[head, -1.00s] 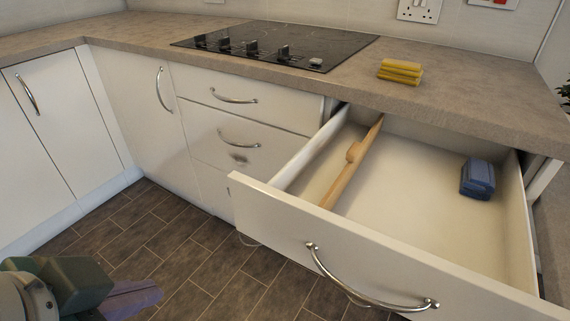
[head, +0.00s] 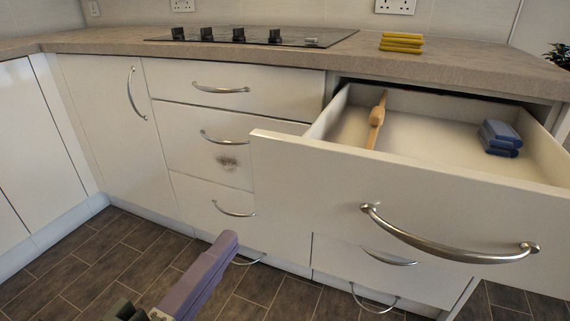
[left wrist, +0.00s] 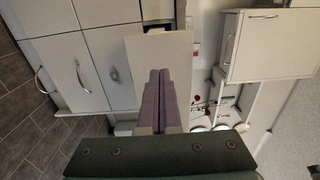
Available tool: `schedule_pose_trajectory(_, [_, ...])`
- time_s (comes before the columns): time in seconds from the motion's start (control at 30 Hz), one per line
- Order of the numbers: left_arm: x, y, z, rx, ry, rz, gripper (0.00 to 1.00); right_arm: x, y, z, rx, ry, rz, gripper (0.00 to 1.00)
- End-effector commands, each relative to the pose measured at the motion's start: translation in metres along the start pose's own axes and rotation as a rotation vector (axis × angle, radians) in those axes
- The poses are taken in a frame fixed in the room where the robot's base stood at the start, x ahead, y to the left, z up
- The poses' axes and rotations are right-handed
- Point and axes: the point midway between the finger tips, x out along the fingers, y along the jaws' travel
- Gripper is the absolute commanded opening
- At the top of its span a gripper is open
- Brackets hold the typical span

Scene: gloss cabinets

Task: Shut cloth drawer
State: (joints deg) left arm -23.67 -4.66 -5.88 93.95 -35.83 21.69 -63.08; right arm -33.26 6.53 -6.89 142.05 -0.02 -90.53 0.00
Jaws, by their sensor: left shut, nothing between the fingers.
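The open drawer (head: 400,185) sticks out from under the worktop at the right, with a white front and a curved metal handle (head: 450,240). Inside it lie a folded blue cloth-like item (head: 500,138) at the right and a wooden piece (head: 377,118) at the left. My left gripper (head: 226,243), with purple fingers, is shut and empty, left of and below the drawer front in the head view. In the left wrist view its fingers (left wrist: 158,78) lie together, in front of a pale panel (left wrist: 160,50) that is probably the drawer front. My right gripper is not in view.
Closed drawers (head: 210,145) stand left of the open one, and more closed drawers lie below it. Yellow folded cloths (head: 401,42) and a black hob (head: 250,37) are on the worktop (head: 300,58). The tiled floor (head: 110,265) in front is clear.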

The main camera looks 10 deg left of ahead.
Motion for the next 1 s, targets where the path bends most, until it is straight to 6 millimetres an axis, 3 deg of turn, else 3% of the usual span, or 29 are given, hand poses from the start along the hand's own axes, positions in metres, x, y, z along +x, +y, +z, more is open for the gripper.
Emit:
schedule_pose_trajectory(0.2, [0.050,0.001,0.000,-0.002,0.000,-0.004,0.00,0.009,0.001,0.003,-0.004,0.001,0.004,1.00])
schedule_pose_trajectory(0.43, [0.087,0.001,0.000,-0.003,0.000,-0.001,0.00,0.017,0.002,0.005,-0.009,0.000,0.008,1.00])
schedule_pose_trajectory(0.63, [0.100,0.000,0.000,-0.003,-0.001,0.001,0.00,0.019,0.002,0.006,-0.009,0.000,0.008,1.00])
schedule_pose_trajectory(1.0, [0.101,0.000,0.001,-0.003,-0.001,0.001,0.00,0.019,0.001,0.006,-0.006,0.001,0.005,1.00])
